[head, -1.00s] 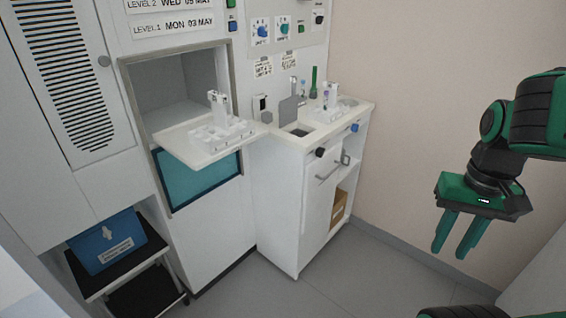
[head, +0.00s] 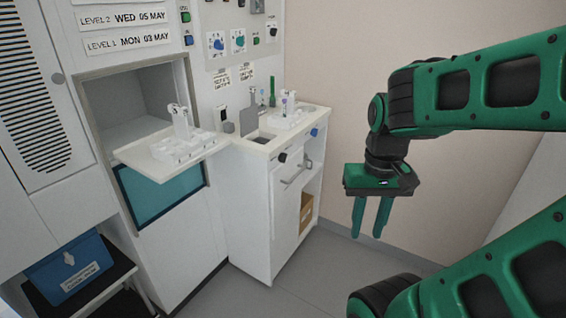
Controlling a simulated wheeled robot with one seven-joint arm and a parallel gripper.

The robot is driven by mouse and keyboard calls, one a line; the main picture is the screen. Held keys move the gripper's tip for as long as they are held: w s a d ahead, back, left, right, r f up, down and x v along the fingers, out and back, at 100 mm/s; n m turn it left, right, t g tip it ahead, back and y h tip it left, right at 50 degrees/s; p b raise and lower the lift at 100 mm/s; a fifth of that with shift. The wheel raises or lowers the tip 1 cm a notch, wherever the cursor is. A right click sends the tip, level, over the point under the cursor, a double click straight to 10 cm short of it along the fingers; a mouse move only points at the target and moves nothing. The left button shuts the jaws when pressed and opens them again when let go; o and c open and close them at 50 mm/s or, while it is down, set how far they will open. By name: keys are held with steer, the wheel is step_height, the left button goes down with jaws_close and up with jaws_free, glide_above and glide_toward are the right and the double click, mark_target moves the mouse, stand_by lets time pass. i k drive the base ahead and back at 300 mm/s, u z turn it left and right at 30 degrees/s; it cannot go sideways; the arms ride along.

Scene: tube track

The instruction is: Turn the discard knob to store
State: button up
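Several knobs show, and their lettering is too small to read, so I cannot tell which is the discard knob. A blue knob (head: 217,44) and a teal knob (head: 239,41) sit on white plates on the wall panel. A black knob (head: 282,157) and another blue knob (head: 314,132) are on the front edge of the white counter. My gripper (head: 368,234) is to the right of the counter, pointing down. Its two green fingers are apart with nothing between them, and it touches no knob.
The white counter (head: 254,190) carries a rack (head: 287,118) with tubes and a grey upright plate (head: 250,118). A blue bin (head: 68,268) stands low at left. The floor before the counter is clear.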

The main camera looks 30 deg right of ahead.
mark_target(282, 157)
steer(key=i, duration=0.95)
steer(key=z, duration=0.05)
